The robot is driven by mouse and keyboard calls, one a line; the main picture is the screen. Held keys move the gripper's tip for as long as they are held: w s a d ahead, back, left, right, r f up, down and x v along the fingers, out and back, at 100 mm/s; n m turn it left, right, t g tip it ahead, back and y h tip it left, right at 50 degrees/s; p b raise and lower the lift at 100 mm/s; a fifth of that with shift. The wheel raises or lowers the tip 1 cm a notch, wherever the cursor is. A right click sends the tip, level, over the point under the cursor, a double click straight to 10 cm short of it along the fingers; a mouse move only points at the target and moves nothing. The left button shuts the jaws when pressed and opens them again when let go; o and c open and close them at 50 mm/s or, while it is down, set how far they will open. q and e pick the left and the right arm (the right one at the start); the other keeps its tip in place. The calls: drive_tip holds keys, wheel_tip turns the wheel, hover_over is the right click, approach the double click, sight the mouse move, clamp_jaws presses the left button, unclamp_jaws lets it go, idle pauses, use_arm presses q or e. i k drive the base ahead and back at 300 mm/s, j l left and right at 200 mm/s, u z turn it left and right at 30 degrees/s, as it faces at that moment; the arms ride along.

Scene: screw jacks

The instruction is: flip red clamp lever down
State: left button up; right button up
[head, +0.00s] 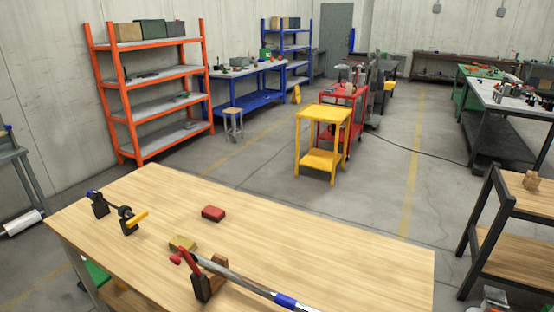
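A red clamp lever (186,261) stands up at a slant from a dark clamp block (202,287) near the front middle of the wooden table (330,250). Its knobbed end points to the upper left. Beside the block is a brown wooden piece (217,265). A long grey bar (245,282) runs from the clamp toward the lower right, with a blue sleeve (285,300) near the table's front. Neither of my grippers shows in the head view.
A yellowish block (182,242) lies just behind the lever, and a red block (213,213) lies farther back. A dark fixture with a yellow handle (137,218) stands at the table's left. The table's right half is mostly clear.

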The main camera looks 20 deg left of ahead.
sight(190, 258)
drive_tip(key=u, duration=0.45)
drive_tip(key=j+u, duration=0.15)
drive_tip(key=u, duration=0.3)
drive_tip(key=i+u, duration=0.1)
drive_tip(key=u, duration=0.35)
